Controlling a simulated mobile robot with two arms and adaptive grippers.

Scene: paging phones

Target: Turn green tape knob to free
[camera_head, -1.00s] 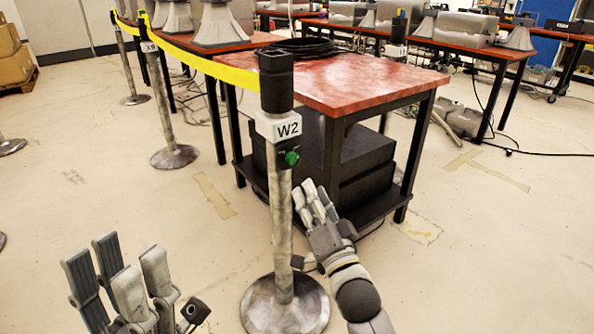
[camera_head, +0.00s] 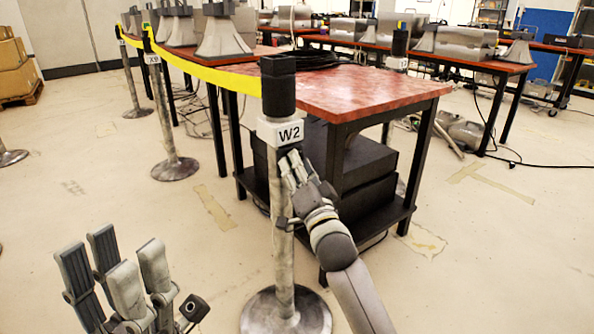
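The post marked W2 (camera_head: 289,133) stands in the middle with a black head and a yellow tape (camera_head: 215,76) running from it to the back left. The green knob, on the post just below the W2 label, is hidden behind my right gripper (camera_head: 290,165). My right gripper's fingers point up at the knob's place, close together. I cannot tell whether they touch or hold the knob. My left gripper (camera_head: 120,262) is at the lower left, with its fingers spread, open and empty, well away from the post.
A red-topped table (camera_head: 350,88) with black boxes on its lower shelf stands right behind the post. The post's round base (camera_head: 286,312) is on the floor. A second post marked X9 (camera_head: 160,110) stands at the left.

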